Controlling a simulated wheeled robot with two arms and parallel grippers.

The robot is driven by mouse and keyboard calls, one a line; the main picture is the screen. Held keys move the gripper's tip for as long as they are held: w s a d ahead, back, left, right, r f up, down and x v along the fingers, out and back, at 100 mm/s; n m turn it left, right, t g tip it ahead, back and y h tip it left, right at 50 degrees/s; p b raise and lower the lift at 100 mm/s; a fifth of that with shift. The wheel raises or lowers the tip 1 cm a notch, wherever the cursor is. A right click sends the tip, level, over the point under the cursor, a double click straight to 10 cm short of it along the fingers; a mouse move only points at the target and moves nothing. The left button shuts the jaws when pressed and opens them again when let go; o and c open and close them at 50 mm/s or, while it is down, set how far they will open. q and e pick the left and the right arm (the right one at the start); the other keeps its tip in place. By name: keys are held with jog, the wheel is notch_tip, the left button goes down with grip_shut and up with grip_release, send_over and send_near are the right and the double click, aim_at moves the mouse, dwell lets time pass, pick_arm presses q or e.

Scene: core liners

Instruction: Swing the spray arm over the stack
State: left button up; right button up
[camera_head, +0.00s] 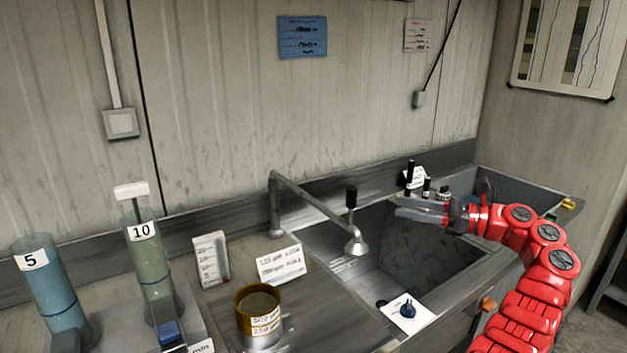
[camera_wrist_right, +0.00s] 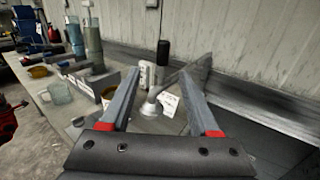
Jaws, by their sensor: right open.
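The spray arm (camera_head: 312,203) is a grey pipe running from a post at the sink's back left to a downturned spray head (camera_head: 357,243). A black upright handle (camera_head: 351,196) stands on it. The head hangs over the sink's left part. The stack (camera_head: 260,310), a brass-rimmed round sieve with a label, stands on the counter left of the sink, apart from the spray head. My right gripper (camera_head: 408,208) is open and empty over the sink, right of the handle. In the right wrist view the spray head (camera_wrist_right: 150,108) and handle (camera_wrist_right: 163,50) show between the fingers. My left gripper is out of view.
The sink (camera_head: 430,262) lies below my right gripper. A labelled card (camera_head: 281,264) and a white scale block (camera_head: 210,259) stand behind the stack. Tall cylinders marked 10 (camera_head: 150,265) and 5 (camera_head: 50,285) stand farther left. Small bottles (camera_head: 427,187) line the sink's back.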

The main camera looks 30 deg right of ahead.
jog(key=p+x, duration=0.6)
jog(key=x, duration=1)
jog(key=shift+w+r+h, duration=0.3)
jog(key=shift+w+r, duration=0.05)
jog(key=shift+w, duration=0.2)
jog(key=shift+d, duration=0.15)
grip_shut()
